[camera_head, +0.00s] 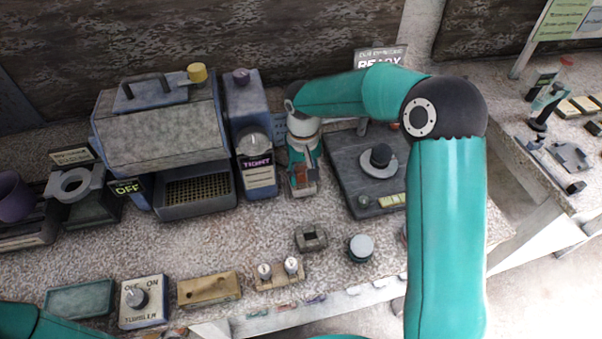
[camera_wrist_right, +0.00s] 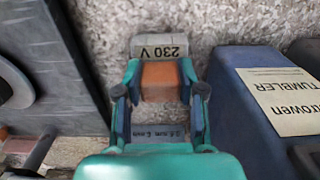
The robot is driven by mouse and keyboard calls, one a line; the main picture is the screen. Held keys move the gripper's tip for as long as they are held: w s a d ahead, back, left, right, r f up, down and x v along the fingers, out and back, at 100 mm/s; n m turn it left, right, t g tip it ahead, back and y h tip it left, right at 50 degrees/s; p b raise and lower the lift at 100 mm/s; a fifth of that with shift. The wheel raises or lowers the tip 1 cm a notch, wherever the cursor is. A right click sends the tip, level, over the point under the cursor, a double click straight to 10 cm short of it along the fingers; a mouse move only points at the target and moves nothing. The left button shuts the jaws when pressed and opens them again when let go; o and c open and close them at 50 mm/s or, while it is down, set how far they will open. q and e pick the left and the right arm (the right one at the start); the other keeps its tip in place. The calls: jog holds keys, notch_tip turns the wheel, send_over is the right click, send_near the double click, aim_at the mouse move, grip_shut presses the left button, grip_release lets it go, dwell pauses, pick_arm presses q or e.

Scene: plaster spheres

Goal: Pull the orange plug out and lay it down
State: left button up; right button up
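The orange plug (camera_wrist_right: 160,82) sits between the two fingertips of my right gripper (camera_wrist_right: 160,92) in the wrist view, and both fingers appear to touch its sides. The plug's far end meets a grey block marked 230 V (camera_wrist_right: 159,46); I see no gap between them. In the head view my right gripper (camera_head: 303,178) points down at the bench between the blue tumbler unit and the dark plate, and it hides most of the plug. My left gripper is not in view; only a teal part of my arm shows at the lower left.
The blue tumbler unit (camera_head: 257,165) stands close on the left of the gripper. A dark plate with a knob (camera_head: 380,157) lies on the right. Small parts, including a round-topped knob (camera_head: 361,247), stand near the front edge. Bare speckled bench (camera_head: 215,235) lies in front.

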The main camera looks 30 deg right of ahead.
aim_at(303, 171)
jog(key=shift+c, duration=1.4)
jog(key=o, duration=0.4)
grip_shut()
jog(key=shift+r, duration=0.1)
jog(key=shift+r, duration=0.15)
jog(key=shift+r+p, duration=1.75)
jog(key=shift+r, duration=0.55)
